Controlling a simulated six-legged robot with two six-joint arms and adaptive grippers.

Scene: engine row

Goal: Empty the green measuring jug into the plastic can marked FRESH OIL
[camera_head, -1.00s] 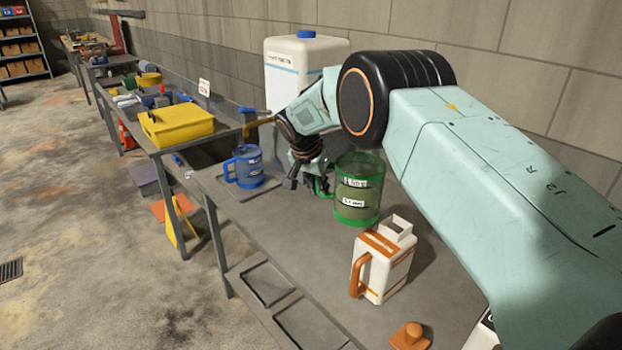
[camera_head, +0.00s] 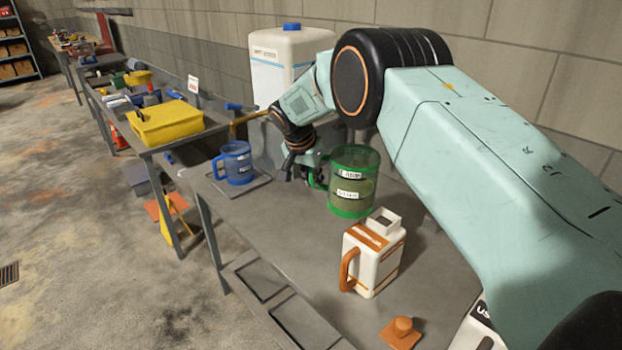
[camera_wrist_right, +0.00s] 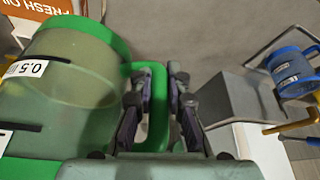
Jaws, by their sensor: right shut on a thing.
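The green measuring jug (camera_head: 353,181) is see-through with white labels and stands upright or nearly so at the bench's middle; I cannot tell if its base touches the bench. My right gripper (camera_head: 303,170) is shut on its handle, which also shows between the fingers in the right wrist view (camera_wrist_right: 152,105). The jug's body (camera_wrist_right: 70,90) fills the left of that view. The white can with orange handle and orange stripes (camera_head: 372,252) stands in front of the jug, its square mouth open on top. In the wrist view its orange label reads FRESH OIL (camera_wrist_right: 40,8). My left gripper is out of view.
A blue jug (camera_head: 235,163) stands on a tray to the left. A large white tank with blue cap (camera_head: 287,60) stands behind, with a tap. An orange cap (camera_head: 402,333) lies at the front. A yellow box (camera_head: 165,122) sits on the neighbouring bench.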

